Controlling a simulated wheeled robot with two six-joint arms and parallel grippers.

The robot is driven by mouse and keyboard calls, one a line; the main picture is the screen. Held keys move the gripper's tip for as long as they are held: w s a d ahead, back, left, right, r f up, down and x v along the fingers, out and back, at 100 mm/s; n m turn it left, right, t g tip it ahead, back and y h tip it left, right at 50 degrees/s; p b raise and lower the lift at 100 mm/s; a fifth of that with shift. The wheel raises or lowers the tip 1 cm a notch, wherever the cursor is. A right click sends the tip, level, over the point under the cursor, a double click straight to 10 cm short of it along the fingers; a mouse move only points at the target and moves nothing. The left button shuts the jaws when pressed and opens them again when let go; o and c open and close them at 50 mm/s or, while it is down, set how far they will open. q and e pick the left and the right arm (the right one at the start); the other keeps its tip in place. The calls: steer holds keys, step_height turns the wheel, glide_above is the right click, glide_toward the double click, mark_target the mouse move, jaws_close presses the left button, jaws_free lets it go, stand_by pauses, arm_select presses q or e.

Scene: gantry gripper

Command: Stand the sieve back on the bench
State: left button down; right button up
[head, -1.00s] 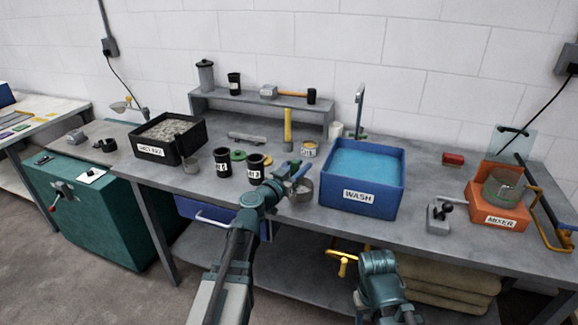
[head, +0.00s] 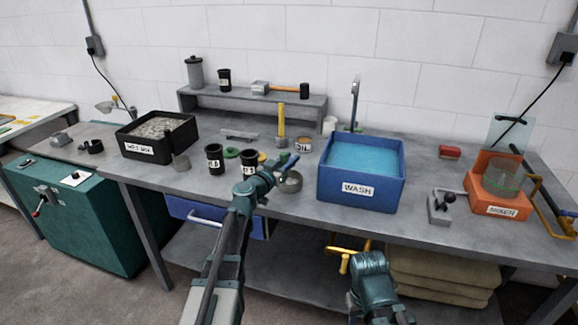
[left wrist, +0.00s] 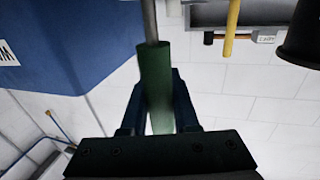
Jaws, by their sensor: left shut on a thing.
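The sieve (head: 291,183) shows in the head view as a small round grey metal pan, partly hidden behind my left gripper (head: 284,172). It is near the bench's front edge, left of the blue WASH tub. In the left wrist view my left gripper (left wrist: 158,98) is shut on a green handle (left wrist: 154,70) with a grey metal rod beyond it. The pan is outside that view. I cannot tell whether the sieve touches the bench (head: 290,208). Only a link of my right arm shows at the bottom of the head view; its gripper does not show.
The WASH tub (head: 360,190) stands close on the right. Black cups (head: 214,158), a small tin (head: 304,145) and a yellow upright handle (head: 281,120) stand left and behind. A black box of grey pieces (head: 157,140) is farther left. The orange mixer (head: 497,195) is far right.

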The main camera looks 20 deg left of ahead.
arm_select(q)
steer(key=shift+r, duration=0.1)
steer(key=shift+f, duration=0.2)
steer(key=c, duration=0.7)
jaws_free()
steer(key=shift+o, duration=0.2)
steer(key=shift+r, duration=0.2)
steer(key=v, duration=1.2)
